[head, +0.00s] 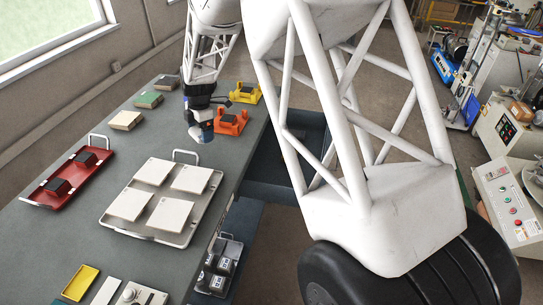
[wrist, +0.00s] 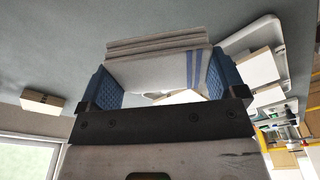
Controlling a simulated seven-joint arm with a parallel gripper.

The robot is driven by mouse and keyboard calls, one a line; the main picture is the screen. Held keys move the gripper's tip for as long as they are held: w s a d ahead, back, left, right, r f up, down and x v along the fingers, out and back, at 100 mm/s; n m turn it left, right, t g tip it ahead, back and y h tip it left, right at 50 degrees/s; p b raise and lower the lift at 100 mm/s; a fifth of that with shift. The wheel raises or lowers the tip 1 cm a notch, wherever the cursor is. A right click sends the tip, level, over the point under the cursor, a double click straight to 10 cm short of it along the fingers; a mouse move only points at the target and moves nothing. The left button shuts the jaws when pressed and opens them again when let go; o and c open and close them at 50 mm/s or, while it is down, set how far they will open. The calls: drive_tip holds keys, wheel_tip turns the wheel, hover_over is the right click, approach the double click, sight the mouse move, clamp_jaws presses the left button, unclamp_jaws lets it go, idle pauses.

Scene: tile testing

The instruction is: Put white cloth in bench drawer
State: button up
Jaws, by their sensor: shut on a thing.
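My gripper (head: 201,128) is over the bench, above its far half and left of the orange holder. In the wrist view, its two blue fingers are shut on the folded white cloth (wrist: 150,72), which has blue stripes near one end. The cloth sits between the fingers in several layers. In the head view, the cloth is hard to make out at the gripper. An open dark bench drawer (head: 268,184) sticks out from the bench's right side. White structure in front hides part of it, and I cannot see all of its inside.
A tray (head: 177,236) with several white tiles stands on the bench (head: 62,240). A red tray (head: 44,197) is at left. The orange holder (head: 231,122) and a yellow holder (head: 246,92) stand near the right edge. Black devices (head: 222,262) sit low at the near right edge.

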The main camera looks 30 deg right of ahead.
drive_tip(key=d, duration=0.3)
drive_tip(key=s+d, duration=0.1)
drive_tip(key=d, duration=0.6)
drive_tip(key=shift+s+d+f, duration=0.2)
drive_tip(key=shift+d, duration=0.2)
drive_tip(key=s+d+f+n, duration=0.1)
drive_tip(key=s+d, duration=0.2)
drive_tip(key=d, duration=0.5)
drive_tip(key=n, duration=0.7)
hover_over(283, 181)
wheel_tip(283, 181, down, 10)
drive_tip(key=shift+w+f+g+h, duration=0.2)
drive_tip(key=shift+g+h, duration=0.1)
drive_tip(key=shift+g, duration=0.1)
drive_tip(key=shift+d, duration=0.1)
drive_tip(key=shift+f, duration=3.1)
drive_tip(key=shift+f, duration=1.9)
